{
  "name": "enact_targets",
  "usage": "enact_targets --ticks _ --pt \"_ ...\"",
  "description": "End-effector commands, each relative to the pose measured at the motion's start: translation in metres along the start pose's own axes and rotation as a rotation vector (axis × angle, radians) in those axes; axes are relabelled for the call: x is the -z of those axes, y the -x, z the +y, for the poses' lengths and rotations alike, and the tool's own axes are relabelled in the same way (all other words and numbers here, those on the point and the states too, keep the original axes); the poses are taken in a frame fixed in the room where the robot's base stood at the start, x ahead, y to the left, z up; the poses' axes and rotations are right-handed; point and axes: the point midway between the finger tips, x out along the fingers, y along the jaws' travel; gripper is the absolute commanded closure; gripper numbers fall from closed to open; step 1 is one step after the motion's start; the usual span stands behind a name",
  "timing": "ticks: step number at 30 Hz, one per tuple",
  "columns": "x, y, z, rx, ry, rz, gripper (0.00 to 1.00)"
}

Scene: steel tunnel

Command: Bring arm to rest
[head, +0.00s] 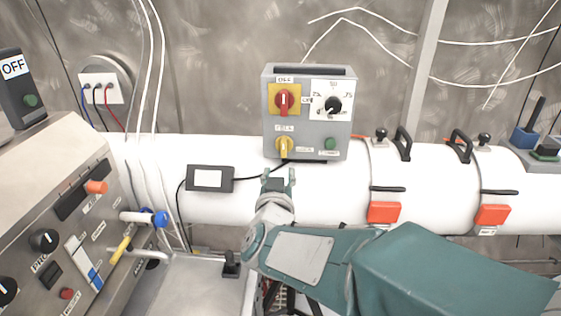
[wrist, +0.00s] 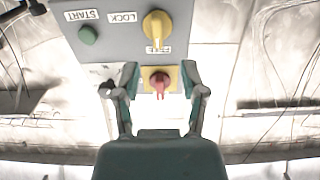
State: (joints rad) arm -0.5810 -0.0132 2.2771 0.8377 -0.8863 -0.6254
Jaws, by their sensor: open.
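My gripper (head: 279,180) is in the head view, at the end of my green arm, just below the grey control box (head: 309,118). Its two fingers point up toward the box and stand apart with nothing between them. In the wrist view, my gripper (wrist: 160,80) is also open and empty. The red knob (wrist: 160,80) on its yellow plate shows between the fingers, and a yellow knob (wrist: 158,25) shows above it. I cannot tell the exact gap to the box, but no finger visibly holds a knob.
A white pipe (head: 340,190) with orange latches (head: 383,212) runs behind my arm. A grey panel (head: 65,220) with knobs and a blue-handled valve (head: 158,218) stands at the left. A small black box (head: 210,178) with a cable lies on the pipe left of my gripper.

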Motion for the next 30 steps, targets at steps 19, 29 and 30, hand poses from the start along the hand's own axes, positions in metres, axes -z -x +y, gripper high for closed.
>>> enact_targets --ticks 19,29,30 --pt "0.003 0.018 0.005 0.044 -0.02 -0.03 0.46" --pt "0.001 0.053 0.039 0.268 -0.064 -0.291 0.46" --pt "-0.002 0.06 0.045 0.283 -0.062 -0.332 0.46"
